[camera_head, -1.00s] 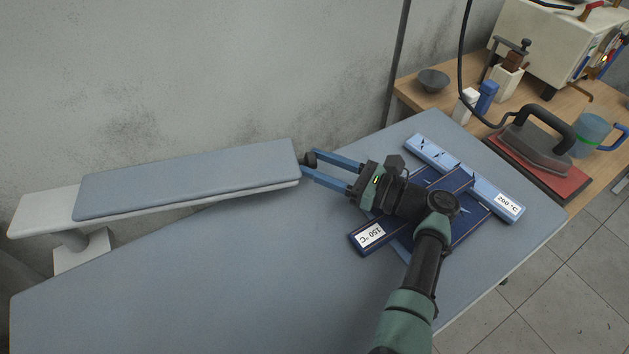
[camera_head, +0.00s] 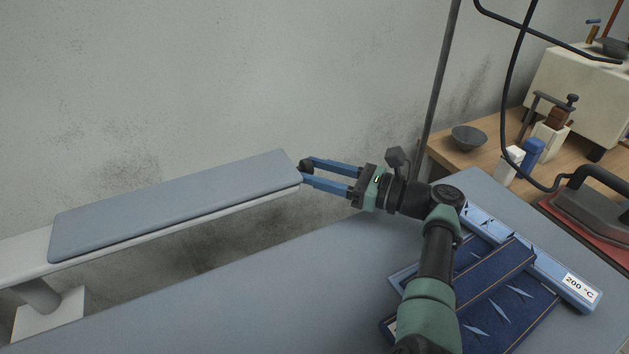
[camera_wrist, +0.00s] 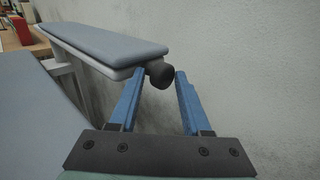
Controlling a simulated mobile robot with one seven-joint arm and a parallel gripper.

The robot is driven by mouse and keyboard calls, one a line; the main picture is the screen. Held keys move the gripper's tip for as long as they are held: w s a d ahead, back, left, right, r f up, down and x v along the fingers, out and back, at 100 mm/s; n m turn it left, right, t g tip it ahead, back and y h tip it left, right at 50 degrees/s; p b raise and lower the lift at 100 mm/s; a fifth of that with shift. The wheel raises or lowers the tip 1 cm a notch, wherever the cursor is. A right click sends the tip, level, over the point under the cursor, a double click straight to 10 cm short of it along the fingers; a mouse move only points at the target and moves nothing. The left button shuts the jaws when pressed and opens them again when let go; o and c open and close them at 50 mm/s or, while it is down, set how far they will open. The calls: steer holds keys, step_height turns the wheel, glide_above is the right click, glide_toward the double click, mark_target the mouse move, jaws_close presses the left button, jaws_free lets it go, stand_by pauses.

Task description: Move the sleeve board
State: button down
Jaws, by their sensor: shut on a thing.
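The sleeve board (camera_head: 170,205) is a long, narrow, blue-grey padded board on a white arm and foot at the left. It also shows in the wrist view (camera_wrist: 105,45). A dark round knob (camera_wrist: 160,76) sits at its free end. My gripper (camera_head: 305,171) reaches in from the right, its two blue fingers shut around the knob; in the wrist view the gripper (camera_wrist: 160,82) has a fingertip on each side of it. The board's free end is over the wall-side edge of the large blue-grey ironing table (camera_head: 290,290).
Dark blue mats (camera_head: 500,305) and a light blue strip (camera_head: 550,265) marked 200 °C lie on the table at the right, partly behind my arm. An iron (camera_head: 600,205) on a red pad and a wooden bench (camera_head: 450,150) stand beyond. The wall is behind the sleeve board.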

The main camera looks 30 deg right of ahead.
steer(key=shift+w+a+f+y, duration=0.2)
steer(key=shift+w+a+y, duration=0.15)
steer(key=shift+a, duration=0.35)
steer(key=shift+c, duration=2.4)
jaws_free()
steer(key=shift+h, duration=0.45)
steer(key=v, duration=1.4)
steer(key=shift+w+d, duration=0.3)
steer(key=shift+d, duration=0.1)
